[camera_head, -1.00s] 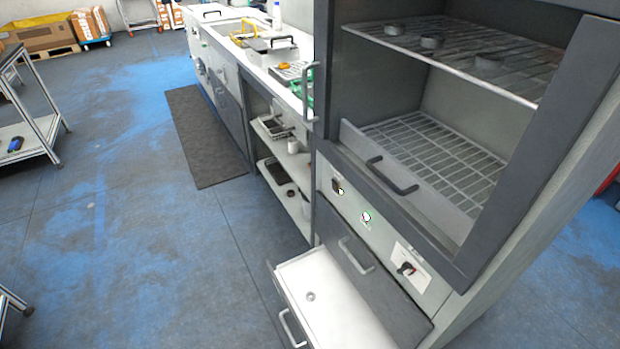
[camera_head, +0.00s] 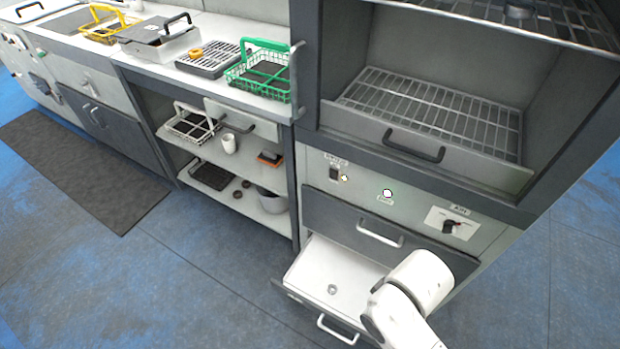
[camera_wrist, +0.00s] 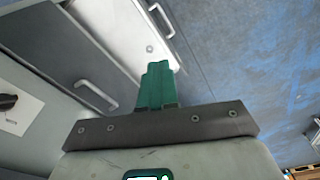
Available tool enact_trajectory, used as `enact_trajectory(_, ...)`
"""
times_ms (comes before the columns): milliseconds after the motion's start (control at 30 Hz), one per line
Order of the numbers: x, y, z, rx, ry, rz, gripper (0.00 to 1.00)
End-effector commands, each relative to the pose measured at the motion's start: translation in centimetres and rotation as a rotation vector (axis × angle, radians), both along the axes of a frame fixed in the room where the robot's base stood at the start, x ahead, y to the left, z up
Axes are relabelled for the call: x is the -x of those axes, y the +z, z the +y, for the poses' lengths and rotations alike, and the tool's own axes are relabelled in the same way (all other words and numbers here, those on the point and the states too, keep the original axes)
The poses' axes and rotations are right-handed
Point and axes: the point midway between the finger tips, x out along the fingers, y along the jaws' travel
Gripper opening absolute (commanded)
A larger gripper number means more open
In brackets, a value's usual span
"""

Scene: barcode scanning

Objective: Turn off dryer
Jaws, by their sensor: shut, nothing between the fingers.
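The dryer (camera_head: 440,180) is a grey cabinet with wire racks in an open chamber. In the wrist view a dark knob (camera_wrist: 8,101) on a white plate shows at the left edge. My gripper (camera_wrist: 157,72) has green fingers, shut and empty, in front of the drawer fronts and apart from the knob. The head view shows only my white arm, lower right.
Below the panel is a closed drawer (camera_head: 385,228), and under it a pulled-out white drawer (camera_head: 325,276) juts into the floor space. A bench with a green basket (camera_head: 262,70) and open shelves stands left. The blue floor (camera_head: 180,290) in front is clear.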

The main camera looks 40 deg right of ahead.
Motion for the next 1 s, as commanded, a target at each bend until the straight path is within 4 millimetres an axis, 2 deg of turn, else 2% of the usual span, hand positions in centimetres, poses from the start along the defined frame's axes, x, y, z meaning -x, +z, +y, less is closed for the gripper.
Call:
enact_trajectory(367,0.0,-0.1,-0.1,0.002,-0.001,0.001,0.00)
enact_trajectory(467,-0.6,-1.2,-0.7,0.037,-0.009,0.001,0.00)
enact_trajectory(533,-1.6,-2.8,-1.8,0.099,-0.023,0.001,0.00)
enact_trajectory(667,-4.9,-6.5,-5.2,0.310,-0.057,-0.006,0.00)
enact_trajectory(767,-8.4,-8.7,-7.9,0.529,-0.067,-0.019,0.00)
enact_trajectory(900,-13.8,-9.5,-10.2,0.848,-0.047,-0.053,0.00)
enact_trajectory(1000,-18.0,-9.2,-10.4,1.075,-0.006,-0.087,0.00)
